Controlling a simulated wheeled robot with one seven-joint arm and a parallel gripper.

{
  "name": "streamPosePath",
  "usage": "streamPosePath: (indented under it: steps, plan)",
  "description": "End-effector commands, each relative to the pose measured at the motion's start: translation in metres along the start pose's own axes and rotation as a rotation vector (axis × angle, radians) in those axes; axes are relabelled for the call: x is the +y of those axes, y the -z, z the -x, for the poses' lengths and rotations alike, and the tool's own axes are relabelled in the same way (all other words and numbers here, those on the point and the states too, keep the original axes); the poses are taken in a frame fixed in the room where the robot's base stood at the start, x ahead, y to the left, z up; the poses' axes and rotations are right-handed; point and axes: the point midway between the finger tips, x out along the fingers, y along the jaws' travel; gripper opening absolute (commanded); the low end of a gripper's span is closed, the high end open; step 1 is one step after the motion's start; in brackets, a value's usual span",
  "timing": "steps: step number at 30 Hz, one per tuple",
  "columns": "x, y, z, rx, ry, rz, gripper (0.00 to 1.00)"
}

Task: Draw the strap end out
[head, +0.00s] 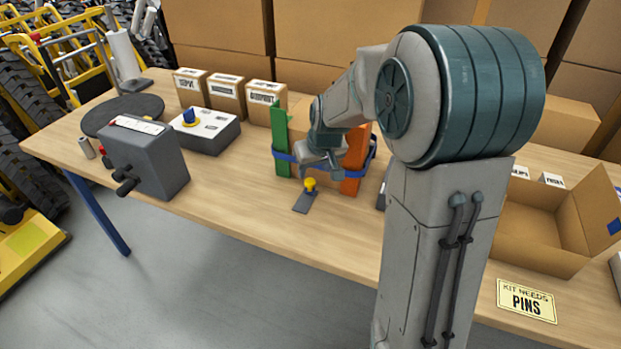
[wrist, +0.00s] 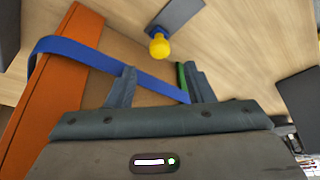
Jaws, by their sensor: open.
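A blue strap (head: 284,157) runs around a bundle of a green board (head: 281,140), a brown carton and an orange board (head: 352,160). In the wrist view the strap (wrist: 85,56) crosses from the orange board (wrist: 60,70) toward the green board (wrist: 182,78), passing behind my fingers. A yellow knob (head: 310,184) sits at one end of a grey plate (head: 303,203) in front of the bundle; the knob also shows in the wrist view (wrist: 158,47). My gripper (wrist: 160,70) is open, with nothing seen held. In the head view my gripper (head: 316,166) is low at the bundle's front.
A dark grey box with handles (head: 145,158), a light box with a blue knob (head: 205,130) and labelled cartons (head: 228,96) stand left. An open cardboard box (head: 530,225) and a "KIT NEEDS PINS" card (head: 526,300) lie right. The table (head: 235,200) is clear left of the plate.

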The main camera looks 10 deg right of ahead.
Motion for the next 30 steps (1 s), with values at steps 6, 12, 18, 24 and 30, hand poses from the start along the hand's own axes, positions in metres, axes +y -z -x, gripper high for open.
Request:
streamPosePath:
  steps: [6, 12, 18, 24, 30]
  plan:
    - [0.0, -0.001, -0.04, -0.003, 0.001, 0.0, 0.48]
    - [-0.001, -0.001, -0.059, -0.002, 0.001, 0.001, 0.48]
    - [0.0, 0.0, -0.064, 0.001, 0.0, 0.0, 0.48]
    - [0.0, 0.0, -0.064, 0.0, 0.0, 0.0, 0.45]
    - [0.0, 0.0, -0.064, 0.0, 0.0, 0.0, 0.0]
